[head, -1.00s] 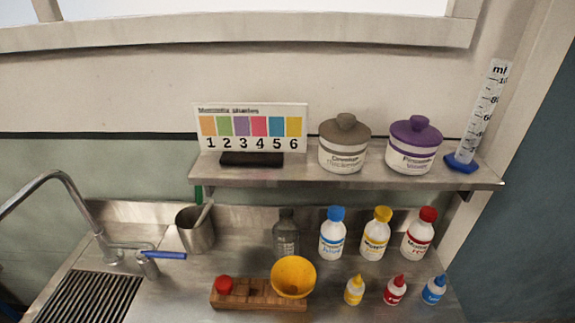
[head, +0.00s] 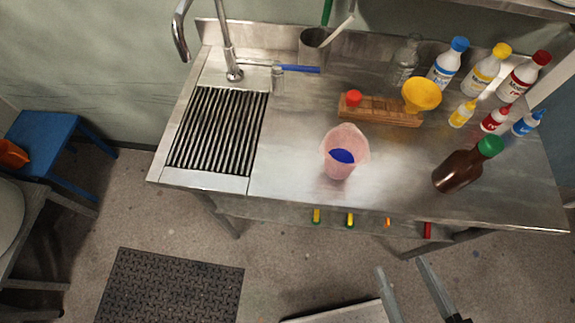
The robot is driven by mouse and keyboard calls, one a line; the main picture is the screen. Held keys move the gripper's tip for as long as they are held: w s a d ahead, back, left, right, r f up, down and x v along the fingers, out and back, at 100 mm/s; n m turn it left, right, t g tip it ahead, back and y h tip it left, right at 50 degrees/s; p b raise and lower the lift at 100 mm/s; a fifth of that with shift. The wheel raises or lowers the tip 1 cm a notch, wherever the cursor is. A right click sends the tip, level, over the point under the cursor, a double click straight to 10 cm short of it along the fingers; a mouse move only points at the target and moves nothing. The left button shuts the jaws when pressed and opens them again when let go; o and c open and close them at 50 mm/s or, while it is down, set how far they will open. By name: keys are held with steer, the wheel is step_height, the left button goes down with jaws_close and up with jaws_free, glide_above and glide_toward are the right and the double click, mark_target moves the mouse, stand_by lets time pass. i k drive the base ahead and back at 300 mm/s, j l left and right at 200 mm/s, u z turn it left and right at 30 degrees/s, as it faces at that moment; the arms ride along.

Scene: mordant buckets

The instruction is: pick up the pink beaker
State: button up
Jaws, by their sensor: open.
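The pink beaker (head: 334,168) is translucent and stands upright on the steel counter, near the front edge and right of the drainer. Something dark blue shows in it. My gripper (head: 400,266) is at the bottom of the head view, its two grey fingers apart with nothing between them. It appears below and right of the beaker in the picture, clear of it.
A brown bottle with a green cap (head: 458,172) stands right of the beaker. Behind are a wooden block (head: 378,112) and a yellow funnel (head: 422,94). Several bottles crowd the back right. A tap (head: 228,50) and ridged drainer (head: 218,130) are left. Counter around the beaker is clear.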

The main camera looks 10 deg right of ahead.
mark_target(344, 149)
steer(key=u, duration=0.75)
steer(key=k+l+u, duration=0.25)
steer(key=l+u, duration=0.2)
steer(key=k+l+u, duration=0.25)
steer(key=u, duration=0.15)
steer(key=k+l, duration=0.05)
steer(key=l, duration=0.05)
